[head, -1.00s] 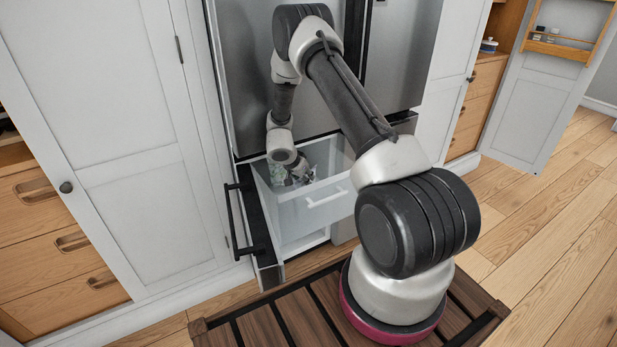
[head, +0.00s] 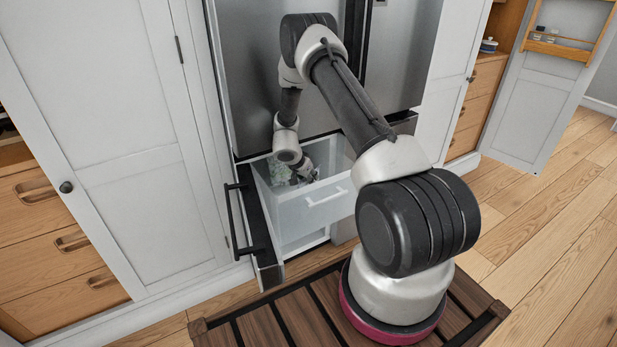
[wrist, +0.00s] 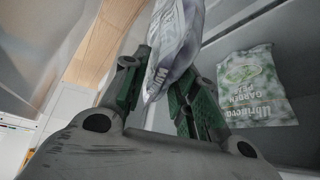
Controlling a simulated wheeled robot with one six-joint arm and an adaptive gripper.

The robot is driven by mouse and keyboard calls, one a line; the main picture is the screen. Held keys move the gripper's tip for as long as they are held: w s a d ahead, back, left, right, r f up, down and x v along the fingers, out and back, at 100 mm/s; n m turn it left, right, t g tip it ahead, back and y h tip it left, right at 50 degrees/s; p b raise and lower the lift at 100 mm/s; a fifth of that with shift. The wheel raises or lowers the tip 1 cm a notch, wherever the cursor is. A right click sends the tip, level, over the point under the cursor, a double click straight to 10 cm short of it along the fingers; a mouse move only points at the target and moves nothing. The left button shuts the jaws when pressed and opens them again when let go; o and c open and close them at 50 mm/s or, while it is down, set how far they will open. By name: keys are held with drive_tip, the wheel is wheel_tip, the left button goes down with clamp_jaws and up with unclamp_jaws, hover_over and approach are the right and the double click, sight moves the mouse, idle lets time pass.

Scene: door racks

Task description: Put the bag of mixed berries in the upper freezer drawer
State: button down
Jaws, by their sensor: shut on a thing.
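My gripper (head: 308,177) is inside the pulled-out upper freezer drawer (head: 325,197), a whitish translucent bin with a front handle. In the wrist view my gripper (wrist: 158,88) is shut on a pale, purplish-grey printed plastic bag (wrist: 176,38), taken to be the mixed berries bag. Its lettering is only partly visible, and its upper part runs out of view. In the head view the held bag is hidden or too small to make out. I cannot tell whether it touches the drawer floor.
A green-and-white bag labelled garden peas (wrist: 257,85) lies in the drawer, right of my gripper in the wrist view. The freezer's dark-edged open door (head: 258,225) with a black handle stands left of the drawer. The steel fridge doors (head: 398,55) above are shut.

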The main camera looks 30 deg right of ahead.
drive_tip(key=shift+f, duration=0.35)
drive_tip(key=c, duration=1.1)
unclamp_jaws()
drive_tip(key=v, duration=1.3)
drive_tip(key=shift+w+d+r, duration=0.15)
drive_tip(key=shift+d+r, duration=0.05)
